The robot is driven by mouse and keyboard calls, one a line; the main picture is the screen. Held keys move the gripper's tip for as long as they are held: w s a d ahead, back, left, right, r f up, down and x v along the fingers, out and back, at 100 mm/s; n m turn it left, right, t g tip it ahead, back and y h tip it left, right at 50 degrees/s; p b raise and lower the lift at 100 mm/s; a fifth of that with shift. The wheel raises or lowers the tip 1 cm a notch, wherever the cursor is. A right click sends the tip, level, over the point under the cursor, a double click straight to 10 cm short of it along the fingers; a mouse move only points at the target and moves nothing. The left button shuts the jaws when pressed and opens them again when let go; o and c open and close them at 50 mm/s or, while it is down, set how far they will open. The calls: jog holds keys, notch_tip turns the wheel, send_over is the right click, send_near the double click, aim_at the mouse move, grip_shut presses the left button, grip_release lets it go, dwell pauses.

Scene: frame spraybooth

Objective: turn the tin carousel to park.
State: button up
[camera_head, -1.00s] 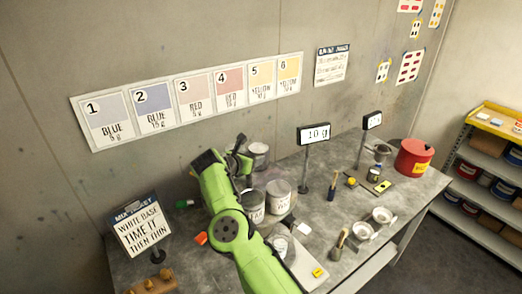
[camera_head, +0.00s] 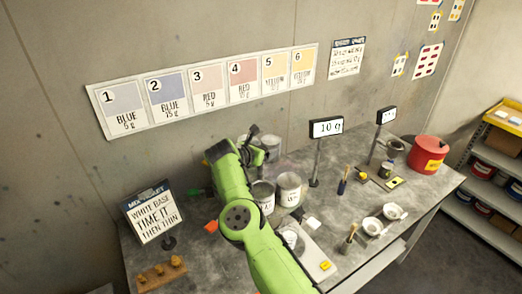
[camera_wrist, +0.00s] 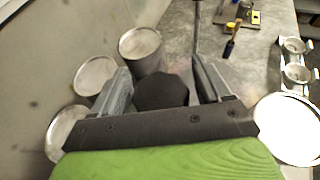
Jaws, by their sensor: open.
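The tin carousel shows as a cluster of grey-white tins around a dark round hub (camera_wrist: 160,92) in the wrist view. Tins stand at the back (camera_wrist: 140,46), at the left (camera_wrist: 94,76), at the lower left (camera_wrist: 66,130) and at the right (camera_wrist: 290,128). In the head view, two front tins (camera_head: 289,190) stand beside my arm, with another tin (camera_head: 271,148) behind it. My gripper (camera_wrist: 163,80) is open, its fingers on either side of the dark hub. I cannot tell whether they touch it. My green arm hides much of the carousel and any park mark.
A display reading 10 g (camera_head: 326,128) stands on a post right of the tins. A brush (camera_head: 343,184), a red can (camera_head: 430,153), and small white bowls (camera_head: 373,226) are farther right. A sign (camera_head: 152,216) and a wooden block with knobs (camera_head: 160,272) stand left.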

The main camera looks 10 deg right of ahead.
jog(key=shift+s+a+b, duration=0.25)
jog(key=shift+a+b, duration=0.15)
jog(key=shift+b, duration=0.65)
jog(key=b+v, duration=0.7)
jog(key=v, duration=0.5)
jog(key=shift+s, duration=0.1)
jog(key=shift+r+b+v, duration=0.2)
jog(key=shift+b+v, duration=0.45)
jog(key=shift+v, duration=0.75)
jog(key=shift+d, duration=0.1)
